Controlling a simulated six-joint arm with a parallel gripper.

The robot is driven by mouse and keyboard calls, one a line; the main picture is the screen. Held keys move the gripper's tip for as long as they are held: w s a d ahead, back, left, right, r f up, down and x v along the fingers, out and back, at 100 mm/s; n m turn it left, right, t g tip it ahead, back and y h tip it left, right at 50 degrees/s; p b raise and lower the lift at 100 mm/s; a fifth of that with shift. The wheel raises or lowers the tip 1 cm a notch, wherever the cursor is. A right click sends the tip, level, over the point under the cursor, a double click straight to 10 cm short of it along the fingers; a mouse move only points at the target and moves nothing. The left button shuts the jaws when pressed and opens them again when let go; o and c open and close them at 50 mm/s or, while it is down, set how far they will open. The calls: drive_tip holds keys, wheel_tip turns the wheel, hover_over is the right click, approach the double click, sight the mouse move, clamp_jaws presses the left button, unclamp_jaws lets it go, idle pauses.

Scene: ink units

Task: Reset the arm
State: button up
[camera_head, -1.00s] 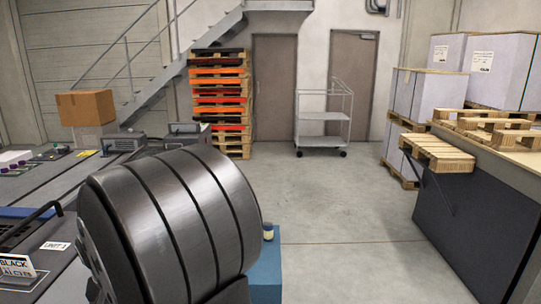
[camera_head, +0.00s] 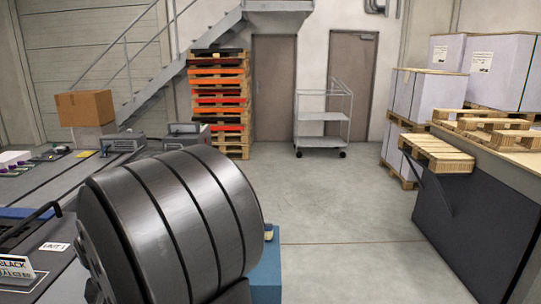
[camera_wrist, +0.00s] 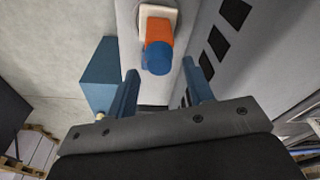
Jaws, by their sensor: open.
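My gripper (camera_wrist: 160,69) shows in the wrist view with its two blue fingers spread wide. Nothing is held between them. An orange piece with a blue round end (camera_wrist: 158,58) shows in the gap between the fingertips, against a pale base on a grey surface. I cannot tell how far it is from the fingers. The gripper is not visible in the head view.
A blue box (camera_wrist: 103,72) lies left of the fingers; a blue block (camera_head: 266,273) shows in the head view. Left are a machine bench and a cardboard box (camera_head: 85,108). Right is a bench with pallets (camera_head: 437,152).

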wheel_tip(320, 180, up, 11)
drive_tip(key=s, duration=0.2)
drive_tip(key=f, duration=0.4)
drive_tip(key=w+f, duration=0.1)
drive_tip(key=f, duration=0.3)
drive_tip(key=w+f, duration=0.1)
drive_tip(key=f, duration=0.3)
drive_tip(key=shift+f, duration=0.2)
drive_tip(key=shift+w+r, duration=0.15)
drive_tip(key=shift+r, duration=0.1)
wheel_tip(320, 180, up, 4)
drive_tip(key=shift+f, duration=0.15)
drive_tip(key=w+d+r, duration=0.3)
drive_tip(key=d+r, duration=0.4)
drive_tip(key=d, duration=0.4)
drive_tip(key=w+a+r+n, duration=0.1)
drive_tip(key=a+r, duration=0.1)
drive_tip(key=a, duration=0.8)
drive_tip(key=w+a+r+n, duration=0.2)
drive_tip(key=a, duration=0.8)
drive_tip(key=s+a+f+n, duration=0.1)
drive_tip(key=s+a, duration=0.2)
drive_tip(key=a, duration=0.6)
drive_tip(key=s+a+n, duration=0.1)
drive_tip(key=s+a, duration=0.3)
drive_tip(key=a, duration=0.6)
drive_tip(key=shift+f+y, duration=0.3)
drive_tip(key=shift+f, duration=0.1)
